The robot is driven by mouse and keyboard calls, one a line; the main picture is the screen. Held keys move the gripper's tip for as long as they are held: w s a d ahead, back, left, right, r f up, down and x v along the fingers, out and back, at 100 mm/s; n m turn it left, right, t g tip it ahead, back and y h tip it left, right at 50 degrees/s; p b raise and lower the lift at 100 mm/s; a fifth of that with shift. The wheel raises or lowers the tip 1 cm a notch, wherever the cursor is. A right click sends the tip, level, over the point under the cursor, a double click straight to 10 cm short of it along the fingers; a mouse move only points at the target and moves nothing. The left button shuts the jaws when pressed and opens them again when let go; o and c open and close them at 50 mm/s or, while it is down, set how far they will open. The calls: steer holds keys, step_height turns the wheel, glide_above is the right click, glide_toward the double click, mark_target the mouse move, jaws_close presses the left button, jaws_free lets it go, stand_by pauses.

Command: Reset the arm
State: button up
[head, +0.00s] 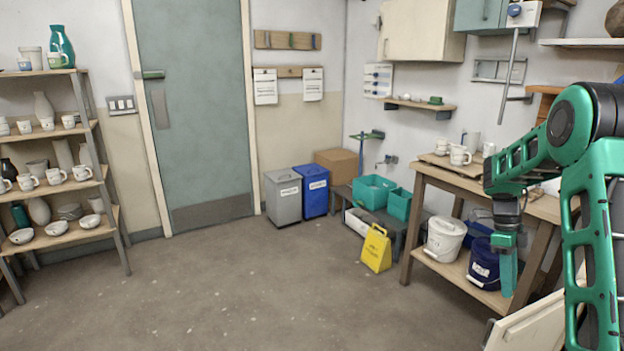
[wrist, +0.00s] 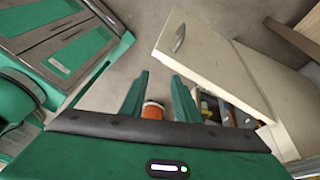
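My green arm reaches in from the right edge of the head view, bent at the elbow. My gripper (head: 507,272) hangs pointing down in front of the wooden workbench (head: 480,184). In the wrist view, the two green fingers of my gripper (wrist: 159,92) stand apart with a gap between them. Nothing is held in the gap. An orange thing with a pale top (wrist: 153,110) shows beyond and below the fingers, partly hidden by the gripper body. I cannot tell what it is.
A white bucket (head: 444,239) and a dark blue bucket (head: 484,264) stand on the workbench's lower shelf. A pale cabinet door (wrist: 215,62) stands open close to my gripper, with a cluttered inside. A yellow floor sign (head: 377,249) stands left of the bench. The middle floor is clear.

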steer(key=s+a+r+n+t, duration=0.1)
steer(key=s+a+r+n, duration=0.1)
steer(key=s+r+n, duration=0.55)
steer(key=s+a+r+n+t, duration=0.1)
steer(key=s+a+r+n, duration=0.2)
steer(key=s, duration=0.7)
steer(key=s+a+n, duration=0.3)
steer(key=s+n, duration=0.2)
steer(key=s, duration=0.3)
steer(key=s+a+n+t+y, duration=0.1)
steer(key=s+a+n, duration=0.3)
steer(key=s+n, duration=0.2)
steer(key=shift+s+f+t, duration=0.3)
steer(key=shift+s, duration=0.85)
